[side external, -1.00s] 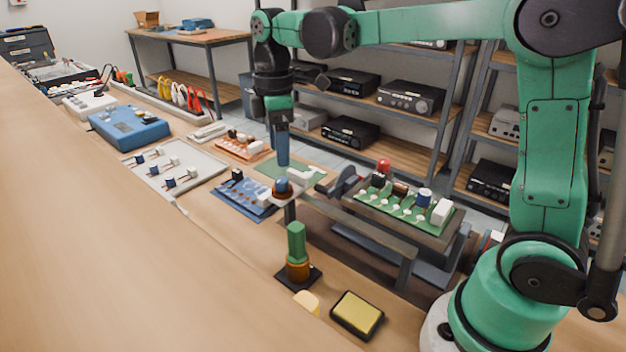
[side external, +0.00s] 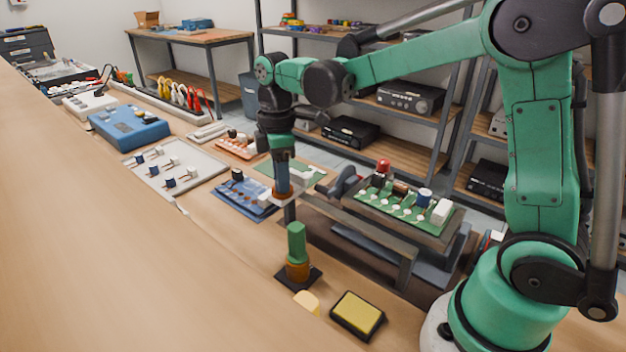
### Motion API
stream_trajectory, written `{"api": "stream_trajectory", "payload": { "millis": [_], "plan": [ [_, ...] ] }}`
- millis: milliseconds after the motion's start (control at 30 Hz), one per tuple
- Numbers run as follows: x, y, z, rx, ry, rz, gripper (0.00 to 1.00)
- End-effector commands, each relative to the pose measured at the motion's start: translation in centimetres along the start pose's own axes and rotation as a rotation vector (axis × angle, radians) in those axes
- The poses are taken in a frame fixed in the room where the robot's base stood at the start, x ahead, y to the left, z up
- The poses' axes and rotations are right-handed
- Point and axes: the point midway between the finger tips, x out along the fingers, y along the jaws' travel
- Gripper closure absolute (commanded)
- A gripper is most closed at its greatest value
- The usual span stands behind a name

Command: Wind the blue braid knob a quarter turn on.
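My gripper (side external: 283,188) points straight down, its narrow blue-grey fingers reaching the round pale and brown disc (side external: 292,197) on top of a dark post (side external: 290,213). The blue knob that sat on this disc is hidden now, behind or between the fingers. The fingers overlap in this view, so I cannot see a gap between them or whether they touch the knob.
A green circuit board (side external: 395,205) sits in a holder just right of the post. A blue board (side external: 243,197) lies close on the left. A green-handled tool in a stand (side external: 297,250) and a yellow sponge (side external: 357,313) are in front.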

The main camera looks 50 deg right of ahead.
Motion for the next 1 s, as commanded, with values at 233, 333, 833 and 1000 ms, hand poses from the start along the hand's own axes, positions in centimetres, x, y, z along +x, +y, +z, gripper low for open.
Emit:
{"api": "stream_trajectory", "payload": {
  "millis": [233,333,833,1000],
  "plan": [
    [-0.02,0.00,0.00,0.005,0.000,0.000,1.00],
    [-0.02,0.00,0.01,0.022,0.001,0.000,1.00],
    [-0.04,0.01,0.06,0.355,0.015,0.000,1.00],
    [-0.05,0.00,0.07,0.517,0.021,0.000,1.00]
  ]
}}
